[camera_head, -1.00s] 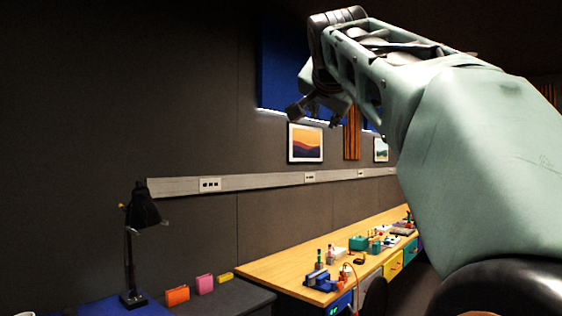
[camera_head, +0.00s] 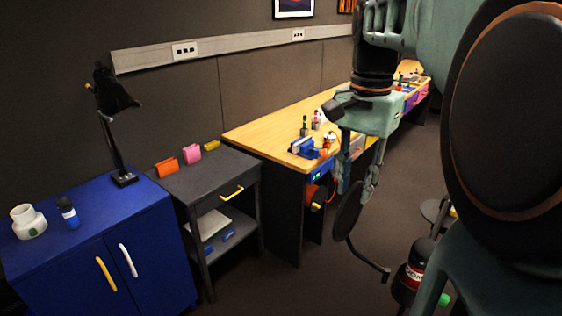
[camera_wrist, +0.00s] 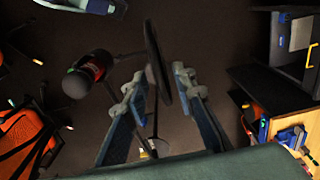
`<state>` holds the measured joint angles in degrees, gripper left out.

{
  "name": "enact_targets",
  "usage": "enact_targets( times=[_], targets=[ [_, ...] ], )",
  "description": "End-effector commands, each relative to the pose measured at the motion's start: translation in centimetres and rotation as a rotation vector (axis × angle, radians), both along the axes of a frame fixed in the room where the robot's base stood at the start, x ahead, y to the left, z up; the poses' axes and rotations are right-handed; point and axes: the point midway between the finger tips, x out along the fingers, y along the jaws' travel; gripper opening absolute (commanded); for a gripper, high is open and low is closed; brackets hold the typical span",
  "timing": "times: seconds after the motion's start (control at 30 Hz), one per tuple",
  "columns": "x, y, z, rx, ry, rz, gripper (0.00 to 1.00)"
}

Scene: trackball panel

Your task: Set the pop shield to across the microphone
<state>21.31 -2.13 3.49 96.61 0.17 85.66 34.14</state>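The pop shield (camera_head: 347,211) is a dark, thin disc on a bent rod. In the wrist view the pop shield (camera_wrist: 157,60) shows nearly edge-on, tilted, to the right of the microphone and apart from its head. The microphone (camera_wrist: 90,73) has a grey rounded head and a red-marked dark body; it also shows at the lower right of the head view (camera_head: 408,277), partly hidden by my arm. My gripper (camera_head: 356,188) points down, just above the shield. In the wrist view my gripper (camera_wrist: 160,90) has its fingers apart, with the disc's edge between them in the picture; contact cannot be told.
A wooden desk (camera_head: 262,127) with small tools stands behind. A dark side cart (camera_head: 205,175) and a blue cabinet (camera_head: 85,235) with a lamp (camera_head: 118,120) are at the left. In the wrist view an orange chair (camera_wrist: 35,140) is at the left. Floor between is open.

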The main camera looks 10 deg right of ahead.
Motion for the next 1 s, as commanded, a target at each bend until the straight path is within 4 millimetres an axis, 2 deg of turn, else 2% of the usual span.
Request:
enact_targets(
  times=[0.1,0.33,0.5,0.77,1.0],
  targets=[
    [-0.1,0.0,-2.5,0.0,0.003,-0.002,0.25],
    [0.0,0.0,-5.9,-0.001,0.001,-0.001,0.25],
    [0.0,0.0,-6.9,-0.002,-0.001,-0.001,0.25],
    [0.0,0.0,-7.0,-0.001,-0.002,-0.001,0.25],
    [0.0,0.0,-7.0,-0.001,-0.002,-0.001,0.0]
  ],
)
